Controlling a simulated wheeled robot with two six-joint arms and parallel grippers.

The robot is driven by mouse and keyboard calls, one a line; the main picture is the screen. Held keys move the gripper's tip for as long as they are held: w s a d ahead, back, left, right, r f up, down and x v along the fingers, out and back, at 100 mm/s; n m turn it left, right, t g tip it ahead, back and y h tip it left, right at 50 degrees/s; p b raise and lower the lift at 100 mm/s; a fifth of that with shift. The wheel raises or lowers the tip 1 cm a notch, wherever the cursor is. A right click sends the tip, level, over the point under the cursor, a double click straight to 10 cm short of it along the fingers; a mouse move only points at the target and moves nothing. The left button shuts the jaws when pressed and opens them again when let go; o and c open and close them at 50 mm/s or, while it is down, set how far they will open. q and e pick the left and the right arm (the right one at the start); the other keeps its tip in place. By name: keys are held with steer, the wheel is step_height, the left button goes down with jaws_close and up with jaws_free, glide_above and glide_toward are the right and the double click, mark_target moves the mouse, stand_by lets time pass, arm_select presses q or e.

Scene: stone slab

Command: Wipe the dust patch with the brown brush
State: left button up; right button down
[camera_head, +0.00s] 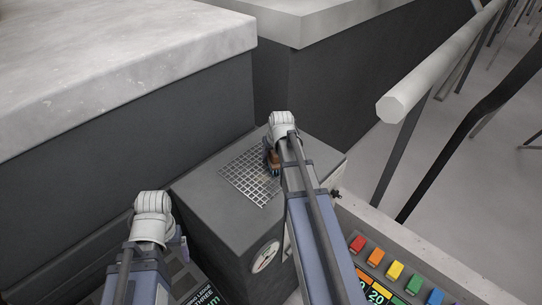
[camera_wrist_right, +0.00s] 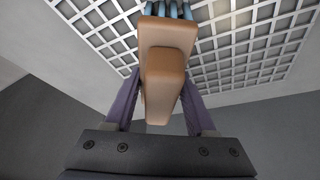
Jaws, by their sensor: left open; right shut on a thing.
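The brown brush (camera_head: 273,158) is in my right gripper (camera_head: 272,150), over the metal grid on the grey block. In the right wrist view my right gripper (camera_wrist_right: 158,95) is shut on the brown handle of the brush (camera_wrist_right: 165,60). Its blue-grey bristles point toward the grid at the top edge; I cannot tell whether they touch it. My left gripper (camera_head: 180,243) is open and low at the left, mostly hidden behind its wrist. I cannot make out the dust patch in either view; the right arm and brush cover part of the grid.
The metal grid (camera_head: 248,180) is set in the top of the grey block (camera_head: 205,190). A big stone slab (camera_head: 110,60) stands at the left, another (camera_head: 300,15) behind. A rail (camera_head: 435,65) runs at the right. Coloured buttons (camera_head: 395,270) lie at the lower right.

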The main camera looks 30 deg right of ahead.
steer(key=shift+w+d, duration=0.1)
steer(key=shift+d, duration=0.3)
steer(key=shift+s+d, duration=0.25)
steer(key=shift+s, duration=0.4)
steer(key=shift+s+d, duration=0.2)
steer(key=shift+s, duration=0.45)
steer(key=shift+s+d, duration=0.25)
steer(key=shift+s, duration=0.4)
steer(key=shift+s+d+r, duration=0.1)
steer(key=shift+s+d, duration=0.1)
steer(key=shift+s, duration=0.4)
steer(key=shift+s+d+f, duration=0.1)
steer(key=shift+s+d, duration=0.15)
steer(key=shift+s, duration=0.4)
steer(key=shift+s+d+r, duration=0.1)
steer(key=shift+s+d, duration=0.1)
steer(key=shift+s, duration=0.4)
steer(key=shift+r+p, duration=0.1)
steer(key=shift+p, duration=0.2)
step_height(320, 180, up, 6)
steer(key=p, duration=0.5)
steer(key=shift+p, duration=0.4)
